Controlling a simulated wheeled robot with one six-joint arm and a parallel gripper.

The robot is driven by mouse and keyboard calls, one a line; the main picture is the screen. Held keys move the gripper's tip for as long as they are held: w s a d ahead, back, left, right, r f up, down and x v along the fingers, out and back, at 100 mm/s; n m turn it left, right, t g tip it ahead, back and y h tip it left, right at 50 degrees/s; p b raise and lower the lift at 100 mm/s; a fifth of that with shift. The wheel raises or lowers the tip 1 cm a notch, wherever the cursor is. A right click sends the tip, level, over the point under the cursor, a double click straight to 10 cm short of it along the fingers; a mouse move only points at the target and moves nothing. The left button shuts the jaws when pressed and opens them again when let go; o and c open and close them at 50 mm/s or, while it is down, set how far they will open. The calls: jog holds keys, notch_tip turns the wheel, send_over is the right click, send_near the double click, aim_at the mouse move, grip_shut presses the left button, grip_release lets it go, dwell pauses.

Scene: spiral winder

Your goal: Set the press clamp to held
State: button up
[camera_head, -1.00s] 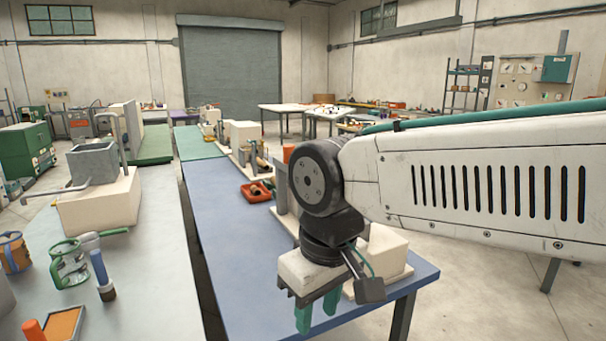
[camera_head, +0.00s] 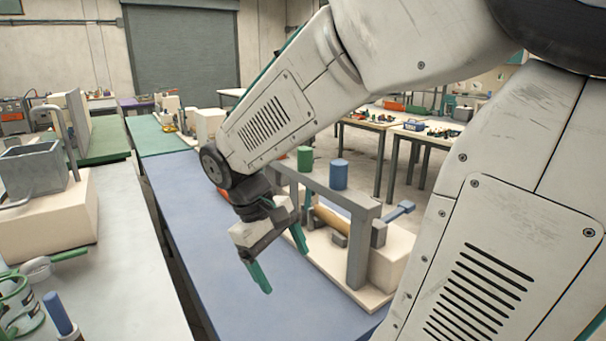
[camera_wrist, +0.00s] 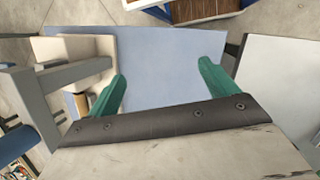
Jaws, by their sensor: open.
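The winder (camera_head: 398,262) stands on the blue table, right of my gripper in the head view. It has a cream base, a grey frame (camera_head: 357,250), a tan roller (camera_head: 331,222) and a blue handle (camera_head: 401,211) at its right end. A green cylinder (camera_head: 305,159) and a blue cylinder (camera_head: 339,174) stand upright on the frame's top bar. I cannot tell which part is the press clamp or how it is set. My gripper (camera_head: 282,264) is open and empty over the table, left of the frame. In the wrist view, its green fingers (camera_wrist: 163,78) are wide apart with bare blue tabletop between them.
The blue table (camera_head: 195,215) is clear left of the winder. A grey table (camera_head: 135,290) on the left holds a grey box on a cream block (camera_head: 50,225) and a green holder (camera_head: 18,305). A grey post (camera_wrist: 30,105) shows close beside my gripper in the wrist view.

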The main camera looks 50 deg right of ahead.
jog(key=w+d+f+n+g+h, duration=0.2)
jog(key=w+d+f+n+h, duration=0.15)
jog(key=w+d, duration=0.5)
jog(key=w+d+f+n+g+h, duration=0.1)
jog(key=w+d+f+n+h, duration=0.3)
jog(key=d, duration=0.7)
jog(key=w+d+f+n+g+h, duration=0.1)
jog(key=w+d+n+g+h, duration=0.15)
jog(key=w+d+h, duration=0.5)
jog(key=w+d+r+n+t+h, duration=0.3)
jog(key=w+d+n+t+h, duration=0.15)
jog(key=w, duration=0.45)
jog(key=shift+n+g, duration=0.25)
jog(key=shift+g, duration=0.25)
jog(key=x, duration=0.7)
jog(key=shift+w+r, duration=0.25)
jog(key=shift+s+d+r, duration=0.1)
jog(key=shift+d+r, duration=0.1)
jog(key=shift+d, duration=0.25)
